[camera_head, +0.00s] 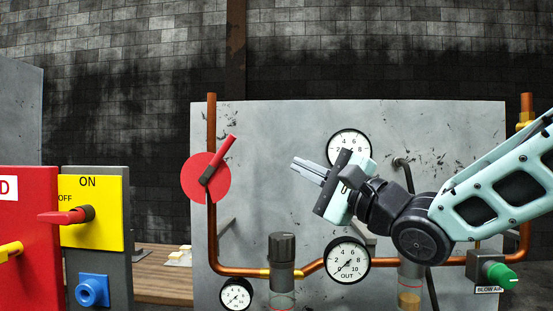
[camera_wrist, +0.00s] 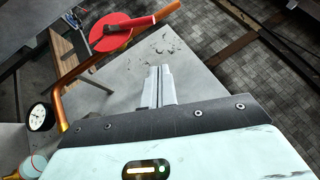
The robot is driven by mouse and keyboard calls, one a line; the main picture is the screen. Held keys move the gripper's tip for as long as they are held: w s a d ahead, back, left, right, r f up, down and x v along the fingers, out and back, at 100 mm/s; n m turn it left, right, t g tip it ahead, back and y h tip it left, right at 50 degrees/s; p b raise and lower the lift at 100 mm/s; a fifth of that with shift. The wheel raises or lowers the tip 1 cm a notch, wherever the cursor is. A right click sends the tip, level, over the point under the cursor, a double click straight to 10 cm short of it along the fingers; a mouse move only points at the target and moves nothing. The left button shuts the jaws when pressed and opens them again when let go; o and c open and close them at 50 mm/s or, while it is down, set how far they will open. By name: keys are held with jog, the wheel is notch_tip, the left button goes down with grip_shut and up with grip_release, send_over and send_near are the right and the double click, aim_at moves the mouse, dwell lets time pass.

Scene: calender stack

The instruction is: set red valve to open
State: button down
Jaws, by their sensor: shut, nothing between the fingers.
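The red valve (camera_head: 201,178) is a red disc with a red lever handle on a vertical copper pipe at the left of the grey panel. In the head view its handle (camera_head: 222,154) points up and to the right, tilted off the pipe's line. The valve also shows at the top of the wrist view (camera_wrist: 112,33), its handle reaching right. My gripper (camera_head: 294,163) is to the right of the valve in the head view, apart from it. Its fingers (camera_wrist: 158,72) are together and empty, pointing toward the panel side with the valve.
Pressure gauges (camera_head: 348,149) and a lower OUT gauge (camera_head: 347,261) sit on the grey panel (camera_head: 270,130). A dark regulator knob (camera_head: 282,248) and green BLOW AIR knob (camera_head: 497,274) are lower. Red and yellow switch boxes (camera_head: 105,215) stand at left.

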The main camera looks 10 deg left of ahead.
jog(key=s+a+p+x, duration=0.1)
jog(key=p+x, duration=0.4)
jog(key=x, duration=0.7)
jog(key=shift+s+a+r, duration=0.3)
jog(key=shift+s, duration=0.35)
jog(key=shift+r+p, duration=0.15)
jog(key=shift+p, duration=0.2)
jog(key=a+r+n+g+h+p, duration=0.2)
jog(key=a+p, duration=0.4)
jog(key=p, duration=0.3)
jog(key=shift+s+a+r+n+g+h, duration=0.35)
jog(key=shift+r+n, duration=0.35)
jog(key=shift+r, duration=0.6)
jog(key=shift+w+d+p, duration=0.1)
jog(key=shift+p, duration=0.2)
